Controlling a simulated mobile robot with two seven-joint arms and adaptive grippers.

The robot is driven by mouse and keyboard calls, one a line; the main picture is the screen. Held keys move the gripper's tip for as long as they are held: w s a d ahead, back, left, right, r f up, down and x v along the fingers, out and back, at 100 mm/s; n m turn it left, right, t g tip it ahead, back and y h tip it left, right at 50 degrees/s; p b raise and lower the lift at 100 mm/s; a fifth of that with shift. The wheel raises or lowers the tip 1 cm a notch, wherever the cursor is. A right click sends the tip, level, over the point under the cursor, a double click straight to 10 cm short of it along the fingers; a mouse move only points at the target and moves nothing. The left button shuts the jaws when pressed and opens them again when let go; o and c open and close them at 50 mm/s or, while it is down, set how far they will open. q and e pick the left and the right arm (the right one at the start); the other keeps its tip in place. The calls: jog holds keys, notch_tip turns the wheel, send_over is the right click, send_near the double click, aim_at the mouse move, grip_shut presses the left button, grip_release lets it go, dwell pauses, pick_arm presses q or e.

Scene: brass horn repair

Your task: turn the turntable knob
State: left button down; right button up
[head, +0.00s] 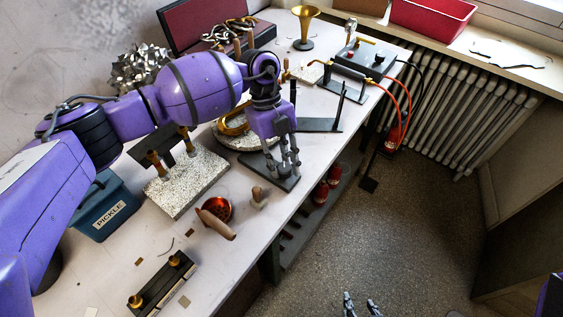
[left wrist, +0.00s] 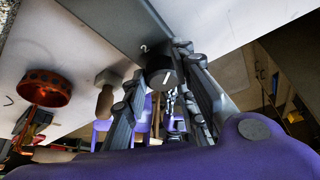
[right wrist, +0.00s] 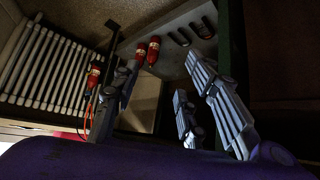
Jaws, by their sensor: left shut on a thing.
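The turntable knob (left wrist: 166,78) is a dark round knob with a white line on its face. In the left wrist view it sits between the fingers of my left gripper (left wrist: 162,64), at the edge of a dark plate with a small white mark beside it. In the head view my left gripper (head: 288,166) points down at the front of the dark plate (head: 262,167), and its fingers hide the knob. The turntable (head: 228,138) is partly hidden behind my left arm. My right gripper (head: 360,302) is open and empty over the floor, away from the bench; it also shows in the right wrist view (right wrist: 165,75).
A speckled block (head: 190,185), a copper-coloured bowl (head: 222,205), a wooden-handled tool (head: 216,226) and a blue "PICKLE" tub (head: 105,215) are left of the gripper. A thin upright post (head: 292,95) stands close behind it. Red canisters (head: 325,190) sit on a lower shelf.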

pick_arm(q)
jog(key=m, duration=0.1)
jog(key=m+y, duration=0.1)
jog(key=m, duration=0.1)
jog(key=shift+f+m+g+b, duration=0.25)
jog(key=shift+m+g+b, duration=0.05)
jog(key=shift+g+b, duration=0.1)
jog(key=shift+w+m+y+b, duration=0.15)
jog(key=shift+m+y, duration=0.35)
jog(key=shift+m, duration=0.45)
jog(key=shift+s+m+y+b, duration=0.15)
jog(key=shift+m+y, duration=0.35)
jog(key=shift+m, duration=0.45)
jog(key=shift+w, duration=0.1)
jog(key=shift+a, duration=0.1)
jog(key=c, duration=1.6)
grip_release()
jog(key=shift+a+r, duration=0.1)
jog(key=shift+o, duration=0.2)
jog(key=shift+d+r, duration=0.1)
jog(key=shift+d, duration=0.1)
